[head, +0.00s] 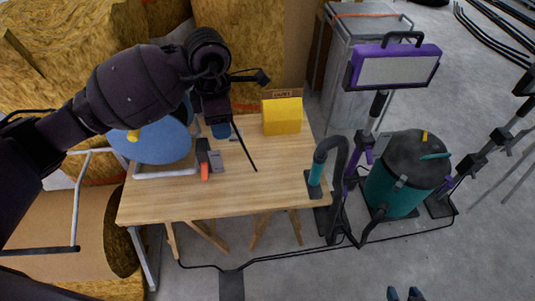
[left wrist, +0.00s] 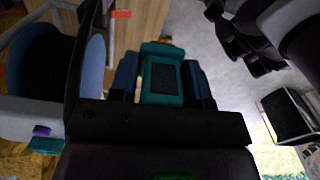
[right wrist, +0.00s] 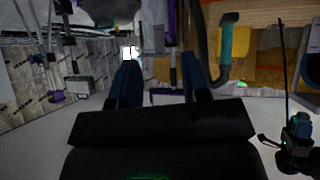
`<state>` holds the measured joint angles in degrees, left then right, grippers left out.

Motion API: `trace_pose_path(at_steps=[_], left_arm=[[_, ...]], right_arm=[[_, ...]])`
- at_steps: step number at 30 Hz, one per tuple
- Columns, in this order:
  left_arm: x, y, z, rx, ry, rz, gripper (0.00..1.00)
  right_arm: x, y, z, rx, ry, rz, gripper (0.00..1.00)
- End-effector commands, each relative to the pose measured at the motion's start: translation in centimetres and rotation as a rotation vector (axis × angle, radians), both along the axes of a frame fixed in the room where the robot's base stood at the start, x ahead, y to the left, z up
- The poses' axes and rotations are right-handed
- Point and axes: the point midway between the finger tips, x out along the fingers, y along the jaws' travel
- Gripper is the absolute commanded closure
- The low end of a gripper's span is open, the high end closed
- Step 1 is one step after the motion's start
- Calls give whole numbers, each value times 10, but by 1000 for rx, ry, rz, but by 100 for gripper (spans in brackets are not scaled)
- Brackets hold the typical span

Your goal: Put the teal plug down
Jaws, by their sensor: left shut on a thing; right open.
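The teal plug (left wrist: 163,80), a blocky teal piece with a dark panel, sits between the two dark blue fingers of my left gripper (left wrist: 163,88). In the head view my left gripper (head: 220,130) points down over the back left of the wooden table (head: 255,195); the plug cannot be made out there, and its height above the table is unclear. My right gripper (right wrist: 160,80) is open, with nothing between its fingers. Its fingertips (head: 404,294) show at the bottom edge of the head view, over the floor and away from the table.
A yellow box (head: 282,115) stands at the table's back. A grey and orange item (head: 205,165) lies left of centre beside a blue reel (head: 160,142). A teal hose nozzle (head: 317,168) stands at the right edge. A vacuum (head: 395,195) and work light (head: 395,68) stand right. The table's front middle is clear.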

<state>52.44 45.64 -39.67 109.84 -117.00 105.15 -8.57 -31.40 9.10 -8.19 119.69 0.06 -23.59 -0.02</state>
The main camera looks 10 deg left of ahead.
Motion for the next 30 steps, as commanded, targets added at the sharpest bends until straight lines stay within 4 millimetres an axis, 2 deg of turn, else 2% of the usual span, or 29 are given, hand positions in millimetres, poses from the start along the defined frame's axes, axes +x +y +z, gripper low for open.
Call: trace_pose_path(at_steps=[1, 3, 9, 15, 23, 26, 30], left_arm=[[2, -2, -16, -1, 11, 89, 94], [5, -3, -29, -1, 11, 224, 94], [12, -5, -65, 1, 11, 608, 94], [16, -7, -92, 2, 8, 911, 94], [18, -7, -108, 1, 2, 1071, 94], [17, -7, -124, 4, 6, 1078, 94], [16, -7, -157, 5, 11, 1077, 94]], right_arm=[[-3, 0, -7, 0, 12, 0, 57], [-4, 1, -10, 1, 17, 1, 57], [-6, 2, -22, 2, 34, 3, 57], [1, 5, -24, 5, 25, 7, 57], [-1, 5, -30, 6, 37, 6, 57], [-4, 4, -36, 6, 50, 6, 57], [-9, 4, -47, 4, 70, 6, 57]])
